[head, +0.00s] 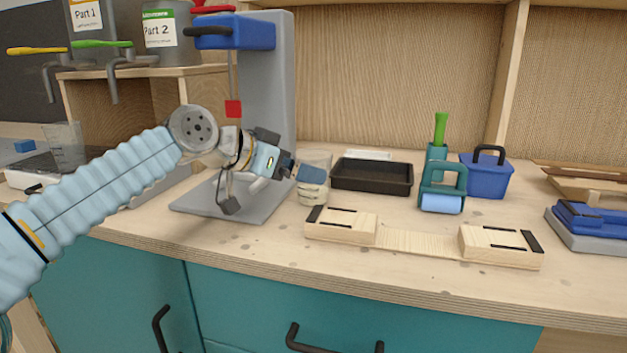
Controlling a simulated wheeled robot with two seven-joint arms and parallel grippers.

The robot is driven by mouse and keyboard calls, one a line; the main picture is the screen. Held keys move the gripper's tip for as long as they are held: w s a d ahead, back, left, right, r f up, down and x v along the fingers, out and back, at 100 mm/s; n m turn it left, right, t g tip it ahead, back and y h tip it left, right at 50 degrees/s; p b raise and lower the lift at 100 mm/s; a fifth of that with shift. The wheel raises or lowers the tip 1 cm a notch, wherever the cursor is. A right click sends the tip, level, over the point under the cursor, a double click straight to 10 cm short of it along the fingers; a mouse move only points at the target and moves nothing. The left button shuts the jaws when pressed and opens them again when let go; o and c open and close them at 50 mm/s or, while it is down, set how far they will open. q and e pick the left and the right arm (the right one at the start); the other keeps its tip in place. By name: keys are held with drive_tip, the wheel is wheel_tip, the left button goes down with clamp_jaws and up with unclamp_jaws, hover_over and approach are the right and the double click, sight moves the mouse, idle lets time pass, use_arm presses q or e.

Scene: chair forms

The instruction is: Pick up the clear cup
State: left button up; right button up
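A clear cup (314,196) stands upright on the wooden counter, just right of the grey stand. My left gripper (308,174) is at the cup's upper part, reaching in from the left. A dark blue finger overlaps the cup wall, and the other finger is not clearly seen. I cannot tell whether the fingers are closed on the cup or only beside it. Another clear container (65,143) stands at the far left of the counter. My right gripper is not in view.
The grey stand (265,95) with a blue head rises close behind my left gripper. A black tray (372,176) sits right of the cup, and a wooden jig (417,242) lies in front. A green roller tool (442,180) and blue basket (487,177) stand further right.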

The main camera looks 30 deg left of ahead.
use_arm(q)
drive_tip(key=x, duration=0.5)
drive_tip(key=shift+w+a+f+p, duration=0.15)
drive_tip(key=shift+w+f+p, duration=0.1)
drive_tip(key=shift+p, duration=0.05)
drive_tip(key=c, duration=0.8)
drive_tip(key=shift+r, duration=0.1)
